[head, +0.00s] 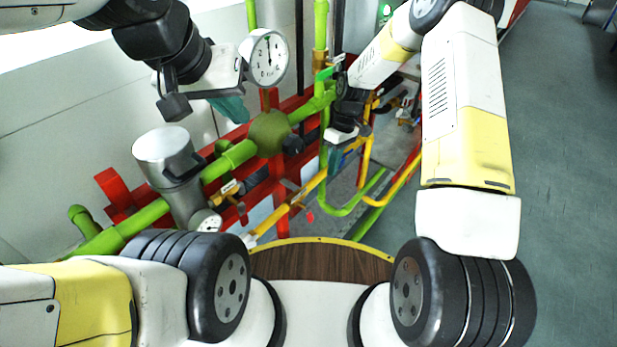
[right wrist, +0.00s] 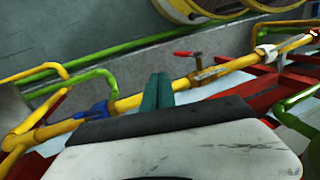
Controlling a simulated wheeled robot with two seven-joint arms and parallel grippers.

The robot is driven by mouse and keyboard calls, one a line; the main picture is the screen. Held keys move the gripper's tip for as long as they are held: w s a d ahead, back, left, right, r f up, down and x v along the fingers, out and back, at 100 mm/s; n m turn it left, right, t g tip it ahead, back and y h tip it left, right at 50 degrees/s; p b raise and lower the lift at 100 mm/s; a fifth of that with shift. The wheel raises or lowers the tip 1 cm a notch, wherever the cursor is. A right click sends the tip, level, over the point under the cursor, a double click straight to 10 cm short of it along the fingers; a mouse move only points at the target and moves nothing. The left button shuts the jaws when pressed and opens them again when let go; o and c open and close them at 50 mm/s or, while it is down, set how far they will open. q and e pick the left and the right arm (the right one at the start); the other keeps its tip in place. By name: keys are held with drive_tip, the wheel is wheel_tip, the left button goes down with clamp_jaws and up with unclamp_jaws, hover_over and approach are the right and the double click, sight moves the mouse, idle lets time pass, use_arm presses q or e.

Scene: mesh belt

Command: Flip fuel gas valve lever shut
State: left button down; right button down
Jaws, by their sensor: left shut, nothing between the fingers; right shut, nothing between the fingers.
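A yellow pipe (head: 310,185) runs along the red frame and carries a small valve with a red-tipped lever (head: 310,216). In the right wrist view the lever (right wrist: 184,54) sticks out from its valve body, right of and beyond my fingers. My right gripper (right wrist: 157,91) has its teal fingers together, empty, over the yellow pipe; whether they touch it I cannot tell. In the head view it is mostly hidden by its wrist (head: 345,132). My left gripper (head: 232,110) is shut and empty, below the round gauge, apart from the lever.
A blue handle (right wrist: 92,112) sits on the yellow pipe left of my right fingers. Green pipes (head: 230,160), a grey cylindrical housing (head: 165,150), a white gauge (head: 266,58) and red beams (head: 115,188) crowd the left. Open floor (head: 560,150) lies to the right.

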drive_tip(key=a+f, duration=0.1)
drive_tip(key=f, duration=0.1)
approach(313, 218)
drive_tip(key=w+d+f, duration=0.2)
drive_tip(key=w+f, duration=0.1)
drive_tip(key=f, duration=0.1)
drive_tip(key=s+a, duration=0.1)
drive_tip(key=s+f, duration=0.1)
drive_tip(key=s+a, duration=0.1)
drive_tip(key=shift+s+a+f, duration=0.1)
drive_tip(key=shift+a+f, duration=0.25)
